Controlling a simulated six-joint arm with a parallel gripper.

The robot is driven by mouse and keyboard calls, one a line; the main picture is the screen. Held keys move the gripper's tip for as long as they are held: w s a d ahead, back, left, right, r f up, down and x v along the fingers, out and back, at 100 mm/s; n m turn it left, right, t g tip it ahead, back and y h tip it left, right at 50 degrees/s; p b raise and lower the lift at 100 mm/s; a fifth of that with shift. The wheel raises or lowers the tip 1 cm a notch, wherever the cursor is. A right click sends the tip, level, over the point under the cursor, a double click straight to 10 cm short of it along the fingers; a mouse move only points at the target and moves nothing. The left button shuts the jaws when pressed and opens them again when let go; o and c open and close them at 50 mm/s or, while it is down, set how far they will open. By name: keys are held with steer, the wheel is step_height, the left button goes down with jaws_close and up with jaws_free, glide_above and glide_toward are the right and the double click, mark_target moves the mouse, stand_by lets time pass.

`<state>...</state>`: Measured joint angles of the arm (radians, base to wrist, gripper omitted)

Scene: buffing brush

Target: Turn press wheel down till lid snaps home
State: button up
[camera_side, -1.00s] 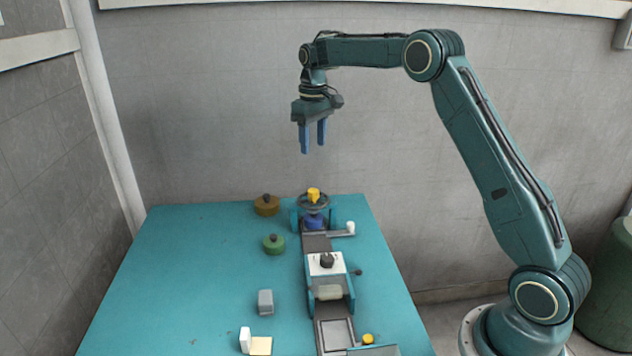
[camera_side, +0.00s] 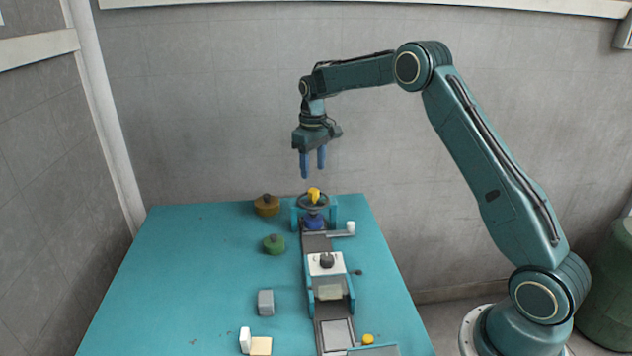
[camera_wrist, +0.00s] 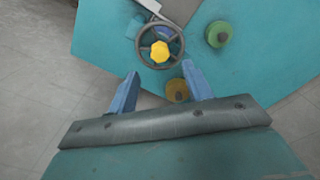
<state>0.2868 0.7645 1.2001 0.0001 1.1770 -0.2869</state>
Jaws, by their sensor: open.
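The press wheel (camera_side: 313,203) is a dark spoked ring with a yellow knob (camera_side: 314,194) at its centre, set in a teal frame at the far end of the table. A blue part (camera_side: 313,221) sits beneath it; whether this is the lid I cannot tell. In the wrist view the wheel (camera_wrist: 160,46) and its yellow knob (camera_wrist: 160,51) lie ahead, beyond the fingertips. My gripper (camera_side: 313,174) is open and empty, pointing down, above the wheel and apart from it. Its two blue fingers (camera_wrist: 158,78) show spread in the wrist view.
A brown round lidded piece (camera_side: 266,206) and a green one (camera_side: 273,244) stand left of the press. A crank with a white grip (camera_side: 350,228) juts right. A track with a white block (camera_side: 326,264) runs toward the front.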

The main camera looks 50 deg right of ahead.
mark_target(313, 190)
step_height(313, 190, down, 7)
steer(key=shift+f, duration=0.15)
stand_by(0.4)
steer(key=c, duration=1)
